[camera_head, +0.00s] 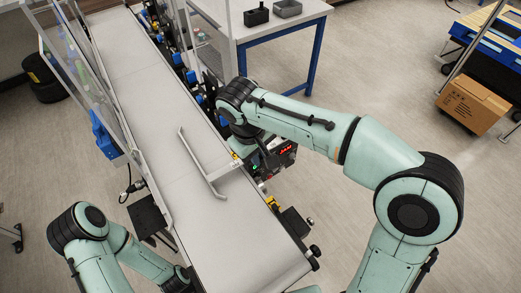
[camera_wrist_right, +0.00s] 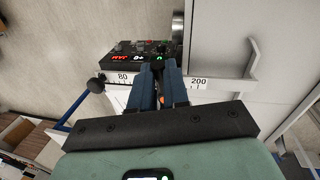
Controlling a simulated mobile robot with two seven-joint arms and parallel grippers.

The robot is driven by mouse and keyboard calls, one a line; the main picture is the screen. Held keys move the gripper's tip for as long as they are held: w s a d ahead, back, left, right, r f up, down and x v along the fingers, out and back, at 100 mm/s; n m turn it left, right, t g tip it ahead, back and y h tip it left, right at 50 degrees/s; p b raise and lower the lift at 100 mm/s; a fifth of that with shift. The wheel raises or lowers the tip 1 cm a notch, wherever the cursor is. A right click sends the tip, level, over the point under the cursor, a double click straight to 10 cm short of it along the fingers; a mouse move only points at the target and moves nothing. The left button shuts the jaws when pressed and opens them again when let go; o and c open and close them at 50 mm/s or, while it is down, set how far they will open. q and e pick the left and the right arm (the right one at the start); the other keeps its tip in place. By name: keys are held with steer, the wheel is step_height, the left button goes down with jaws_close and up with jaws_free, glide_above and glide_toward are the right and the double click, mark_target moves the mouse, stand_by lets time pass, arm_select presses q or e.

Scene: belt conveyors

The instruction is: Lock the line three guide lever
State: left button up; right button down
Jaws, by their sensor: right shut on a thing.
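My right gripper (camera_wrist_right: 160,68) points at the control box (camera_wrist_right: 138,54) and the white guide scale (camera_wrist_right: 195,83) in the right wrist view. Its two dark blue fingers are close together, shut on what looks like the guide lever, which they mostly hide. A small orange bit shows between the fingers. In the head view my right wrist covers the gripper beside the belt's right edge. The control box (camera_head: 281,156) shows red lit characters just past it. My left arm is at the lower left; its gripper is not visible.
The grey conveyor belt (camera_head: 150,85) runs from upper left to lower right, with a bent metal guide rail (camera_head: 198,165) over it. A black knob (camera_wrist_right: 95,86) sticks out left of the scale. A white table with blue legs (camera_head: 278,26) stands behind. A cardboard box (camera_head: 472,104) is far right.

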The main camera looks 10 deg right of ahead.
arm_select(q)
steer(key=shift+w+r, duration=0.1)
steer(key=shift+r, duration=0.05)
arm_select(e)
steer(key=shift+a+m, duration=0.2)
steer(key=shift+m, duration=0.3)
steer(key=c, duration=1.1)
jaws_free()
steer(key=shift+r, duration=0.1)
arm_select(q)
steer(key=w+r+p, duration=0.1)
steer(key=w+r, duration=0.1)
steer(key=shift+w+r+p, duration=0.1)
steer(key=shift+w+p, duration=0.25)
steer(key=shift+p, duration=0.05)
arm_select(e)
step_height(320, 180, up, 13)
steer(key=s+a, duration=0.1)
steer(key=a, duration=0.1)
steer(key=shift+a, duration=0.2)
